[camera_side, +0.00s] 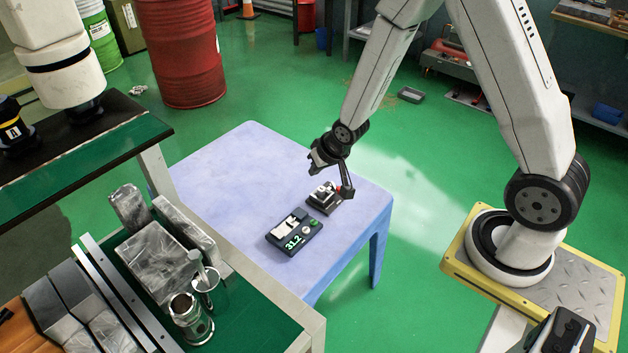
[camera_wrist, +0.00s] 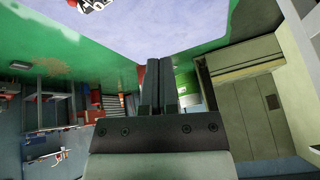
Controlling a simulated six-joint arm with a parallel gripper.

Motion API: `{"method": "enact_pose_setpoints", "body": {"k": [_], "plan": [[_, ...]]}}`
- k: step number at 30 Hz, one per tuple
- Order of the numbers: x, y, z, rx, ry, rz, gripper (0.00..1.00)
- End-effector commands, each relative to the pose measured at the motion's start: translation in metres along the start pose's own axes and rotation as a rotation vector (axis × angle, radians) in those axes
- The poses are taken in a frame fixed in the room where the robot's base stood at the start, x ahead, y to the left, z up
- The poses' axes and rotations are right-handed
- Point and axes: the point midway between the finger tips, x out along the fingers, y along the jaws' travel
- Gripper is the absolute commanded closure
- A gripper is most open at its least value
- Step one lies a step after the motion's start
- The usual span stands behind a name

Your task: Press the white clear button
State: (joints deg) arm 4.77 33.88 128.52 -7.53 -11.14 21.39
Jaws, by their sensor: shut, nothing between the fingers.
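A black handheld meter (camera_side: 294,232) with a lit "31.2" display lies on the lavender table. A small pale round button (camera_side: 306,230) shows on its face, beside a green one (camera_side: 313,222). My gripper (camera_side: 316,161) is above the table, to the upper right of the meter in the side view and apart from it. In the wrist view its two fingers (camera_wrist: 158,72) are closed together and empty. The meter's face is small in the side view and its labels are hard to read.
A second dark device (camera_side: 324,198) stands on the table (camera_side: 235,165) close below my gripper. A cart (camera_side: 250,285) with a beaker and metal parts stands at the front left. A red drum (camera_side: 183,55) is behind. The table's left half is clear.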

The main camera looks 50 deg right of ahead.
Motion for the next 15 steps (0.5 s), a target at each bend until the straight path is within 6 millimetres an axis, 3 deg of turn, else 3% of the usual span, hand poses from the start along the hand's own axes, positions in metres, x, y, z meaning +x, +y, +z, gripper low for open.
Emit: {"method": "enact_pose_setpoints", "body": {"k": [15], "plan": [[0.087, 0.012, 0.001, 0.181, 0.116, -0.083, 1.00]]}}
